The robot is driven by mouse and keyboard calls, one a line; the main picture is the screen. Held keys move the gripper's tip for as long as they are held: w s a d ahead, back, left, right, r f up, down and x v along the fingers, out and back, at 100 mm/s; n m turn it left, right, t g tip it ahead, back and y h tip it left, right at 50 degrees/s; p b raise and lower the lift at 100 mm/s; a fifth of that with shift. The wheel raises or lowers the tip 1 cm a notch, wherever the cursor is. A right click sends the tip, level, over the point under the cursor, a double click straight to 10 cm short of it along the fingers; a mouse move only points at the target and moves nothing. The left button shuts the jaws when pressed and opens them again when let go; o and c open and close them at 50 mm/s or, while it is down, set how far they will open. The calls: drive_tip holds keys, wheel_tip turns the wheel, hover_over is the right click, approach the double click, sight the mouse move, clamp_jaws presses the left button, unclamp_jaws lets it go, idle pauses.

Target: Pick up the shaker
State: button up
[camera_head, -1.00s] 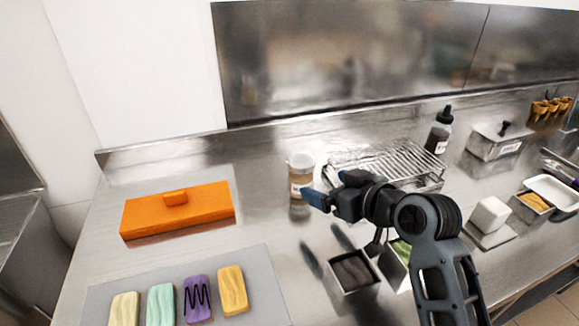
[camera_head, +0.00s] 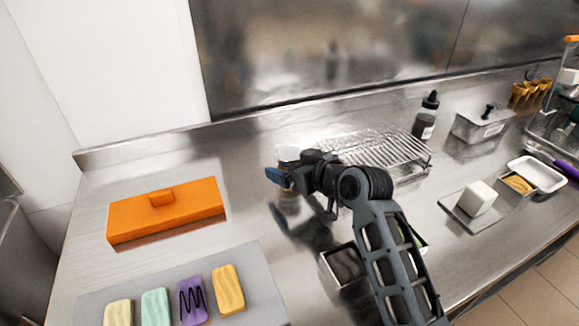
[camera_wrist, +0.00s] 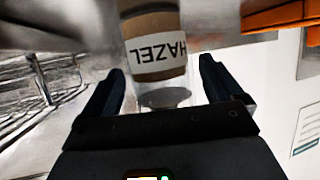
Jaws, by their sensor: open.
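The shaker is a small jar with brown contents, a pale top and a white label reading HAZEL. In the head view the shaker (camera_head: 288,154) stands on the steel counter, mostly hidden behind my gripper (camera_head: 279,178). In the wrist view the shaker (camera_wrist: 155,48) appears upside down, ahead of my gripper (camera_wrist: 162,68). Its pale end lies between the two open fingers, with a gap visible on each side. The fingers are not closed on it.
A wire rack (camera_head: 375,150) stands right of the shaker, with a dark bottle (camera_head: 426,118) behind it. An orange lidded box (camera_head: 165,212) is at left. Colored bars lie on a grey mat (camera_head: 255,275) in front. Small metal bins (camera_head: 345,268) sit below my arm.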

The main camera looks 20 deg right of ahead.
sight(286, 149)
drive_tip(key=shift+w+f, duration=0.1)
drive_tip(key=shift+w, duration=0.1)
drive_tip(key=shift+c, duration=0.2)
drive_tip(key=c, duration=1)
drive_tip(key=shift+r, duration=0.6)
wheel_tip(286, 149, up, 3)
drive_tip(key=shift+f+b, duration=0.1)
drive_tip(key=shift+b, duration=0.35)
drive_tip(key=d+r, duration=0.2)
drive_tip(key=d, duration=0.1)
drive_tip(key=w+d+r+b, duration=0.1)
drive_tip(key=d+r, duration=0.1)
drive_tip(key=d, duration=0.2)
drive_tip(key=w+d+r+b, duration=0.1)
drive_tip(key=d+r, duration=0.2)
drive_tip(key=d, duration=0.1)
drive_tip(key=shift+d, duration=0.2)
